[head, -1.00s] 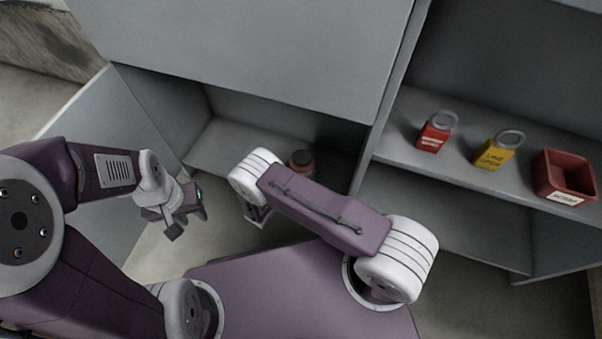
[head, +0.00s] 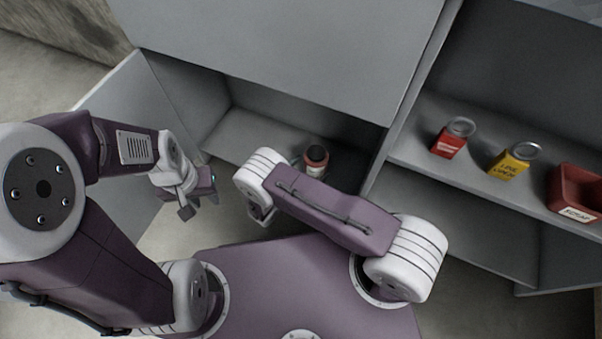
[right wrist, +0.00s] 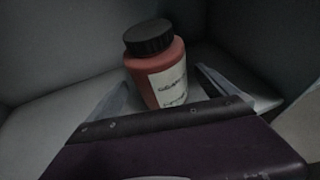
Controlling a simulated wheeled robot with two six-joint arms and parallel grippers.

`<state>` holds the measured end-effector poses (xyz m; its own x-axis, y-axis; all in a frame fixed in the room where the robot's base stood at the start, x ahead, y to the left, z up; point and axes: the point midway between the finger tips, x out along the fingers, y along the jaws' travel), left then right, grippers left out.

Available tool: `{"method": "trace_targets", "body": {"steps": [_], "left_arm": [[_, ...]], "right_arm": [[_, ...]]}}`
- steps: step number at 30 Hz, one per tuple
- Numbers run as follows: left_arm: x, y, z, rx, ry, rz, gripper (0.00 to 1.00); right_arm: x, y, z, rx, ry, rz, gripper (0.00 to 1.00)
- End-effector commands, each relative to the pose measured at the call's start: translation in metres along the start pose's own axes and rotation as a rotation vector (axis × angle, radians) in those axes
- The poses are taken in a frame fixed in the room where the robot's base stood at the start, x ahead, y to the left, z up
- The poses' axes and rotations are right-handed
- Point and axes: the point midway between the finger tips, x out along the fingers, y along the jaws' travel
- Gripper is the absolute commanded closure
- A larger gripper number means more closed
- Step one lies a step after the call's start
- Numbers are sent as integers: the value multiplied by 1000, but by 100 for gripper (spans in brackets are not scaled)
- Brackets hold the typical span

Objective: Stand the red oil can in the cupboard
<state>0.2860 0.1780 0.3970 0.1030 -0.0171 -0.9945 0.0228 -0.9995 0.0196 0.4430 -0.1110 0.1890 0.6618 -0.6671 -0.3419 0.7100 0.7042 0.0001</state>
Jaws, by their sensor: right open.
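A red can with a black cap and a pale label (right wrist: 168,78) stands upright in the cupboard (head: 262,137). In the head view this can (head: 316,158) is low in the compartment, its base hidden behind my right arm. My right gripper (right wrist: 168,92) is open, with one finger on each side of the can in the wrist view. I cannot tell whether they touch it. In the head view the right gripper is mostly hidden by its arm. My left gripper (head: 198,200) hangs open and empty, left of the compartment.
The cupboard door (head: 125,110) stands open at the left. A divider (head: 385,165) separates the two sections.

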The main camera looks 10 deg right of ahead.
Motion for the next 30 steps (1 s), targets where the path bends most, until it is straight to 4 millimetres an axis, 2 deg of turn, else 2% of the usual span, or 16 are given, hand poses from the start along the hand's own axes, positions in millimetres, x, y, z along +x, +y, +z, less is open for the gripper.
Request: {"method": "trace_targets", "body": {"steps": [1,6,12,30], "left_arm": [[-13,0,-1,0,0,0,67],[-29,1,-3,0,0,0,67],[-36,1,-4,0,0,0,67],[-36,1,-4,0,0,0,67]], "right_arm": [[-16,2,6,-2,0,6,4],[-56,1,5,-2,-1,5,4],[-82,0,2,-1,0,2,4],[-85,0,0,0,0,-1,4]]}}
